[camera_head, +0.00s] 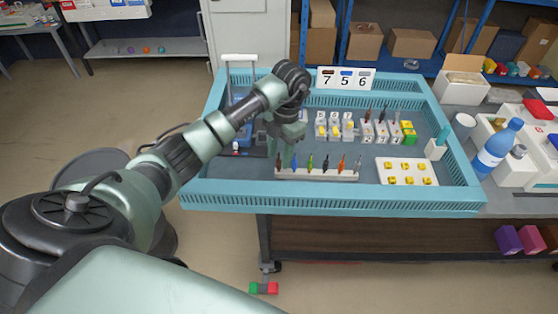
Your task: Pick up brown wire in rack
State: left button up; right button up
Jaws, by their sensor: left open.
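A white rack (318,175) stands near the front of the blue-rimmed tray. Several short upright wires of different colours stand in it, including a blue one, a green one and an orange one. A dark brownish wire (278,161) stands at its left end, though its colour is hard to tell at this size. My left gripper (287,151) points down over the left end of the rack, close to the leftmost wires. It is open, and I see nothing held in it. My right gripper is not in view.
A sign (345,79) reading 7 5 6 stands at the tray's back edge. White socket blocks (334,126) and a white plate with yellow pieces (407,172) are in the tray (330,199). A blue bottle (497,147) stands to the right.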

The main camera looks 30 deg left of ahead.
aim_at(279, 160)
pick_arm(q)
notch_tip(279, 160, down, 2)
jog(key=shift+s+f, duration=0.1)
jog(key=shift+f, duration=0.4)
grip_shut()
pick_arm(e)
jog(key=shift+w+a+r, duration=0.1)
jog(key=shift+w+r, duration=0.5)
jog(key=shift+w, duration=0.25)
pick_arm(q)
jog(key=shift+r, duration=0.1)
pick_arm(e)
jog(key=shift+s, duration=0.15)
